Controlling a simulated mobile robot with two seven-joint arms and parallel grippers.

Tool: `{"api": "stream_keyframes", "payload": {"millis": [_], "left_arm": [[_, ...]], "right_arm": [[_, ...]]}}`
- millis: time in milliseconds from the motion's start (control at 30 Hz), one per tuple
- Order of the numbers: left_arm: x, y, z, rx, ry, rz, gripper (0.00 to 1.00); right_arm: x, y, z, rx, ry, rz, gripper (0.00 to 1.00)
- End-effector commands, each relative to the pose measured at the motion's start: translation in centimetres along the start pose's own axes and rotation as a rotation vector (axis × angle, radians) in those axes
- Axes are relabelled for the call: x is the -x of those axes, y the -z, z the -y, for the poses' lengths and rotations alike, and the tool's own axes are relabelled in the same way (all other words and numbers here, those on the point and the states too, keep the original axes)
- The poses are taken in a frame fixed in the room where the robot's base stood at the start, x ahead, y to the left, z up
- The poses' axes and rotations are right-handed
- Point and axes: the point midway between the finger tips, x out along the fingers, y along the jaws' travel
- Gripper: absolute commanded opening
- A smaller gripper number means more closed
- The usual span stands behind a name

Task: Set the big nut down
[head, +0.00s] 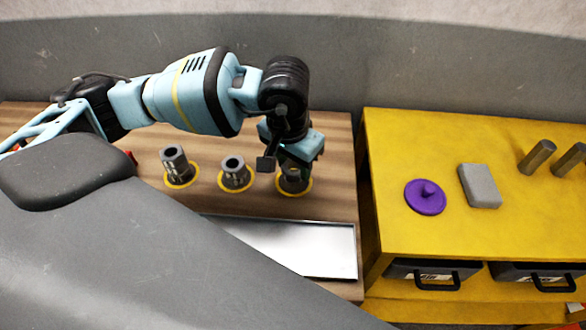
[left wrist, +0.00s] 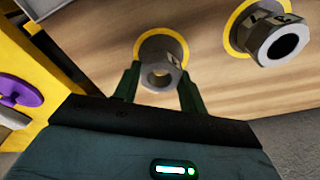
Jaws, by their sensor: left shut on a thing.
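The big nut (head: 294,184), a grey metal piece with a hole through its top, is at the rightmost yellow ring (head: 307,189) on the wooden bench. My left gripper (head: 285,172) reaches down over it and is shut on it, hiding part of it. In the left wrist view the nut (left wrist: 160,74) sits between the two fingers of the gripper (left wrist: 159,84), with the yellow ring (left wrist: 182,46) around its foot. I cannot tell whether its underside touches the bench. My right gripper is not in view.
Two similar grey pieces, a middle one (head: 234,172) and a left one (head: 175,163), stand on their own yellow rings. A metal tray (head: 310,246) lies in front. A yellow cabinet (head: 475,236) on the right holds a purple knobbed disc (head: 425,198) and a grey block (head: 480,187).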

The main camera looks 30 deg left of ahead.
Motion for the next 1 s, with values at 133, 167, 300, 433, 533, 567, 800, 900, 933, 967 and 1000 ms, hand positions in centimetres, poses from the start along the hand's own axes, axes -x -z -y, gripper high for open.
{"api": "stream_keyframes", "payload": {"millis": [133, 167, 300, 433, 533, 567, 800, 900, 933, 967, 1000], "left_arm": [[-1.8, -0.3, 0.0, 0.000, 0.001, 0.000, 0.13], [-2.0, -0.3, 0.0, 0.000, 0.001, -0.001, 0.13], [-2.2, -0.3, 0.0, 0.000, 0.000, -0.003, 0.13], [-2.3, -0.3, 0.0, 0.000, 0.000, -0.002, 0.13], [-2.6, -0.4, 0.0, 0.000, 0.000, 0.000, 0.13], [-2.7, -0.4, 0.0, 0.000, 0.000, 0.000, 0.13], [-2.6, -0.4, 0.0, 0.000, 0.000, 0.000, 0.64], [-2.6, -0.4, 0.0, 0.000, 0.000, 0.000, 0.64], [-2.6, -0.4, 0.0, 0.000, 0.001, 0.000, 0.64], [-2.6, -0.4, 0.0, 0.000, 0.001, 0.000, 0.64], [-2.6, -0.3, 0.0, 0.000, 0.001, -0.001, 0.64]], "right_arm": [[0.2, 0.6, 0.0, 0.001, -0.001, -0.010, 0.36], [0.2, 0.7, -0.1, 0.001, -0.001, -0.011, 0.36], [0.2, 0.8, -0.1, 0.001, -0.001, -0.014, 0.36], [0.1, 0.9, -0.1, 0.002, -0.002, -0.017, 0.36], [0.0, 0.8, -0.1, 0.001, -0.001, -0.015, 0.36], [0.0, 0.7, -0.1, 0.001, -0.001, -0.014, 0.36], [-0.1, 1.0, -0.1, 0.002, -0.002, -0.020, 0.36], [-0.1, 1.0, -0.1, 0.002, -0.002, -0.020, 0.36], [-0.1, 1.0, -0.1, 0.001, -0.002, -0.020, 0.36], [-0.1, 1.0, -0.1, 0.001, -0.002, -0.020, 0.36], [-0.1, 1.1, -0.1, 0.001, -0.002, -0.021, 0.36]]}}
